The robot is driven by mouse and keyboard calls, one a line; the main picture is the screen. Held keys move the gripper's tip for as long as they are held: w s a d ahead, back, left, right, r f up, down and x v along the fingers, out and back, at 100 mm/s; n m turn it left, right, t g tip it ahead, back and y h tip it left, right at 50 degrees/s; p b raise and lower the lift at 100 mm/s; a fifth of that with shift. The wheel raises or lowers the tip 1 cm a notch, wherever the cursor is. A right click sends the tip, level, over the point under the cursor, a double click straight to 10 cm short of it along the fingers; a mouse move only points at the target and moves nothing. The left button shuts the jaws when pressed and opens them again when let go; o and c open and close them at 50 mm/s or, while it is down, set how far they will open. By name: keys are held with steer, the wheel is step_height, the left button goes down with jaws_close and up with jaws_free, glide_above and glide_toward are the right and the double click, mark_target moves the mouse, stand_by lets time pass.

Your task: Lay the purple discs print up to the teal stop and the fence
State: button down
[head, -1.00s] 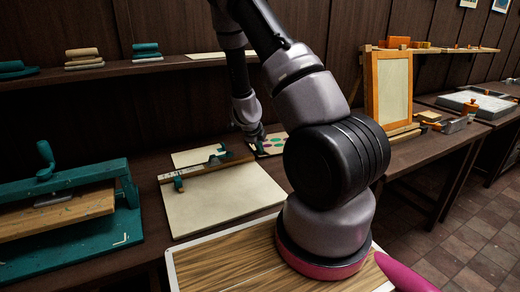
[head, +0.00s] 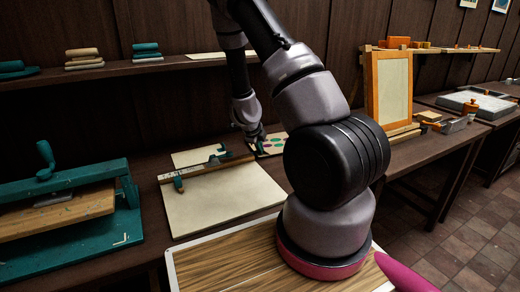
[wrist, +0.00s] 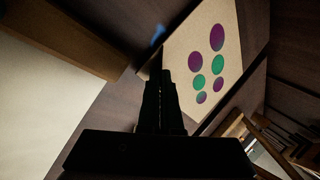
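The purple discs print (head: 272,149), a pale card with purple and green discs, lies behind the right end of the wooden fence (head: 205,169); it fills the upper middle of the wrist view (wrist: 232,68). My gripper (head: 255,146) is at its left edge. In the wrist view the dark fingers (wrist: 160,76) are close together and look shut on that edge; the grip itself is hidden. Teal pieces sit at the fence, one at its left end (head: 178,183) and one farther right (head: 221,151). I cannot tell which is the stop. The brown fence shows upper left in the wrist view (wrist: 75,38).
A cream board (head: 220,205) lies under the fence, with a paler sheet (head: 192,157) behind it. A teal press (head: 70,200) stands at the left. An orange-framed screen (head: 391,85) stands at the right. A shelf (head: 120,69) runs above the back of the bench.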

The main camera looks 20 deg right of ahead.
steer(key=shift+r, duration=0.1)
steer(key=shift+r, duration=2.4)
